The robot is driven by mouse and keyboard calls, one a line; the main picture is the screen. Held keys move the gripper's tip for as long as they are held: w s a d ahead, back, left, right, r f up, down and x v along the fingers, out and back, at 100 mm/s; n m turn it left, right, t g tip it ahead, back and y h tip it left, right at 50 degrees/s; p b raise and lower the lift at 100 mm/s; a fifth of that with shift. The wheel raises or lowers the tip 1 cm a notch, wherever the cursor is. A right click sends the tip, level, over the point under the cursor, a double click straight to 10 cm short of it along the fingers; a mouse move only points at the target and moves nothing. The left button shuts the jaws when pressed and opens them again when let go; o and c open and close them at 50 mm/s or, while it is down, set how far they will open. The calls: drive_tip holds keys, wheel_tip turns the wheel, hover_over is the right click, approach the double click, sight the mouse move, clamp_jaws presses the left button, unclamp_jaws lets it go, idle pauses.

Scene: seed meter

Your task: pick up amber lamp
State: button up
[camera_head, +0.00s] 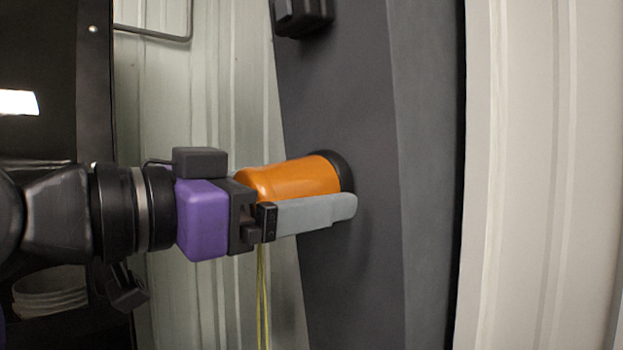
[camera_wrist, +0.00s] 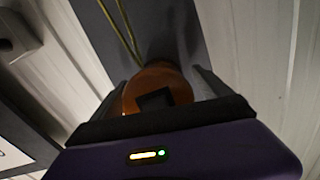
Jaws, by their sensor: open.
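The amber lamp (camera_head: 295,178) is an orange cylinder with a dark round base against the dark grey panel (camera_head: 345,90). My gripper (camera_head: 345,200) is open, and the lamp lies between its fingers. One grey finger runs along the near side of the lamp in the head view; the other finger is hidden there. In the wrist view, the lamp (camera_wrist: 158,85) sits between the two fingers, its lower part hidden by the gripper body. I cannot tell whether either finger touches it.
A dark block (camera_head: 303,15) is fixed higher on the panel. Yellow cords (camera_head: 263,300) hang below the lamp. Ribbed pale walls stand on both sides, with a black cabinet (camera_head: 75,80) at left. A stack of pale bowl-like items (camera_head: 50,290) sits at lower left.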

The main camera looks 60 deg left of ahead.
drive_tip(key=shift+w, duration=0.15)
drive_tip(key=c, duration=1.5)
drive_tip(key=shift+c, duration=0.2)
drive_tip(key=shift+r, duration=0.1)
drive_tip(key=s+d+r, duration=0.1)
drive_tip(key=s+r, duration=0.2)
drive_tip(key=s, duration=0.6)
drive_tip(key=s+d+r+b, duration=0.1)
drive_tip(key=s+r, duration=0.3)
drive_tip(key=s, duration=0.5)
drive_tip(key=shift+s+d, duration=0.25)
drive_tip(key=shift+s, duration=0.15)
